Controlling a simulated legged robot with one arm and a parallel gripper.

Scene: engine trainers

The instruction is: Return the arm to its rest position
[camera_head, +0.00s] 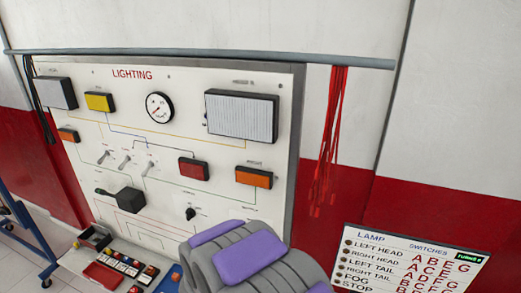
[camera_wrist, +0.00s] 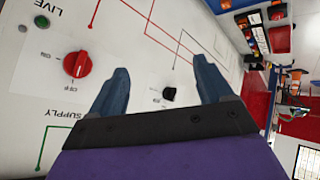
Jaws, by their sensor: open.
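My gripper (camera_wrist: 160,90) shows in the wrist view with its two blue-grey fingers spread apart and nothing between them. It faces a white panel (camera_wrist: 50,95) with a red rotary knob (camera_wrist: 78,64) left of the fingers and a small black knob (camera_wrist: 169,94) seen between them. I cannot tell how far the fingertips are from the panel. In the head view, my grey and purple arm (camera_head: 250,258) rises at the bottom middle in front of the LIGHTING board; the gripper itself is out of that view.
The LIGHTING board (camera_head: 130,88) carries lamps, switches and a gauge. Red cables (camera_head: 330,130) hang from a rail to its right. A lamp chart (camera_head: 405,262) stands at the lower right. A blue frame (camera_head: 28,235) stands at the left.

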